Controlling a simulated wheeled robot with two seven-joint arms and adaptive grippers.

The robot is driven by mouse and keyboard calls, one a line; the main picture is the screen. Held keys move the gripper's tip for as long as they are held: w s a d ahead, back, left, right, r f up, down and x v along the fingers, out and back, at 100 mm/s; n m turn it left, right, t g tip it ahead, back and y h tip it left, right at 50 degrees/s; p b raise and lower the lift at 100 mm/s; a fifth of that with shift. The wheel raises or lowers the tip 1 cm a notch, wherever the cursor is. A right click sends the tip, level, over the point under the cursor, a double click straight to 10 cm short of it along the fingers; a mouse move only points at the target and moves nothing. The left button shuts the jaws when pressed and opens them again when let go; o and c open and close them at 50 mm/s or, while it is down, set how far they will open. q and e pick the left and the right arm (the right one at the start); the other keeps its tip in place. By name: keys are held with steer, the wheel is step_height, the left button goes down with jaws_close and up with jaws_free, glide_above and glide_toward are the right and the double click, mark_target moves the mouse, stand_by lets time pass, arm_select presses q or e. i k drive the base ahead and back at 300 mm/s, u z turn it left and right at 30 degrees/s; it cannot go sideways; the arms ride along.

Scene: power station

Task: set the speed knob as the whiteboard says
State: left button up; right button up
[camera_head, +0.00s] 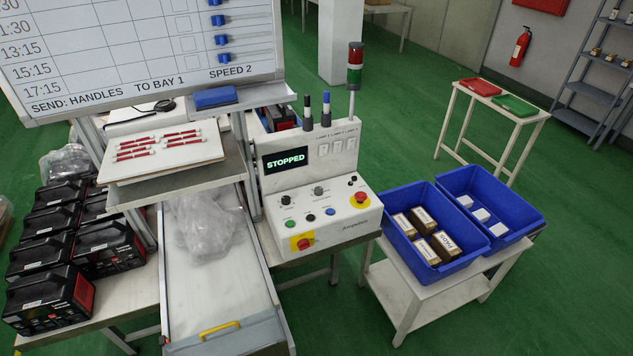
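The whiteboard (140,45) at the upper left reads "SEND: HANDLES TO BAY 1" and "SPEED 2" along its bottom edge. A white control box (345,224) stands right of centre, with a screen (286,161) reading "STOPPED". Its sloped panel carries a dark left knob (286,199) and a dark right knob (318,190). Their labels and settings are too small to read, so I cannot tell which is the speed knob. Below them are a green button (290,223), a black button (310,217) and a blue button (330,211). Neither gripper is in view.
Red buttons on yellow sit at the panel's front (305,243) and right (360,197). A signal tower (354,66) rises behind. A conveyor (222,290) lies left of the box. Blue crates (408,252) stand right. Black packs (45,295) crowd the left. Green floor is open beyond.

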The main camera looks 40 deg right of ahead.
mark_target(286, 199)
steer(key=u, duration=0.1)
steer(key=k, duration=1)
steer(key=z, duration=0.75)
steer(key=i, duration=1.2)
steer(key=u, duration=0.7)
